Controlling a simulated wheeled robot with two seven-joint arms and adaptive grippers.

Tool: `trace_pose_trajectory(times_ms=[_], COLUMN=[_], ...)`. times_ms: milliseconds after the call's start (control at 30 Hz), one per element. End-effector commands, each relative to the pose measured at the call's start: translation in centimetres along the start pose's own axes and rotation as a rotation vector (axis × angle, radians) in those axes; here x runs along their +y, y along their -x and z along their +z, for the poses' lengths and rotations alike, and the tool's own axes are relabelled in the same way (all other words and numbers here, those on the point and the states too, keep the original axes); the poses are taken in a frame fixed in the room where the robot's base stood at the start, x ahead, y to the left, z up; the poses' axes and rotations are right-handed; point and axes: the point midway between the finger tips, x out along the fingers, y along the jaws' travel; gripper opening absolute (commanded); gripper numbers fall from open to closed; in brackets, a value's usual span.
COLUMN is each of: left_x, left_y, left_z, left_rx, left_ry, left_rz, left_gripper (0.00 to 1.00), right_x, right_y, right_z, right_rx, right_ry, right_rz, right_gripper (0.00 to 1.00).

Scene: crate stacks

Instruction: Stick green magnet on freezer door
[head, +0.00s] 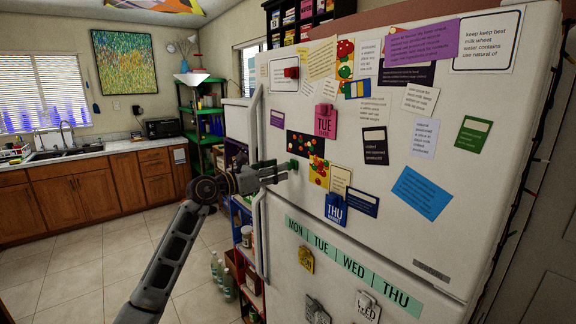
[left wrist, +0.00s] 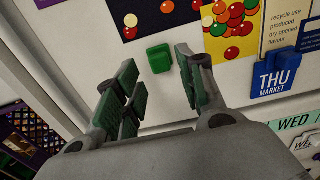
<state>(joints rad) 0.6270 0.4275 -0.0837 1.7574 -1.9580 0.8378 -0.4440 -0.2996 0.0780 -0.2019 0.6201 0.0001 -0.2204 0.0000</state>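The green magnet (head: 293,164) is a small block against the white freezer door (head: 460,235), the fridge's upper door. In the left wrist view the green magnet (left wrist: 159,59) shows between my left gripper's fingertips, with white door around it. My left gripper (head: 276,173) reaches in from the left, close to the door. In the left wrist view its fingers (left wrist: 158,72) stand apart, one on each side of the magnet, with visible gaps. Whether the magnet touches the door cannot be told for certain. My right gripper is not in view.
Papers and other magnets crowd the door, among them a blue THU magnet (head: 336,208), a pink TUE magnet (head: 325,121) and a red magnet (head: 291,72). The fridge handle (head: 257,130) runs along the left edge. A green shelf (head: 203,120) stands behind; tiled floor is clear at left.

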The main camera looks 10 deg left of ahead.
Motion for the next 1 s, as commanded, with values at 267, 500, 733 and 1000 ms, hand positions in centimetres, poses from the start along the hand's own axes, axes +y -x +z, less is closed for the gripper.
trace_pose_trajectory(times_ms=[267,500,733,1000], left_x=[0.0,0.0,0.0,0.0], left_y=[-2.3,-3.4,-3.5,-3.5], left_z=[0.2,0.1,0.1,0.1], left_rx=[0.0,-0.001,-0.001,-0.001], left_ry=[0.0,0.0,0.0,0.0], left_rz=[0.0,0.0,0.0,0.0], left_gripper=[0.39,0.39,0.39,0.29], right_x=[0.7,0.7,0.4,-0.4], right_y=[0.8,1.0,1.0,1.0], right_z=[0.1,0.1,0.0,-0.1], right_rx=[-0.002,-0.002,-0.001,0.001], right_ry=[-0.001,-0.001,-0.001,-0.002], right_rz=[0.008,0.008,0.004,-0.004], right_gripper=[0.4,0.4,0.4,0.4])
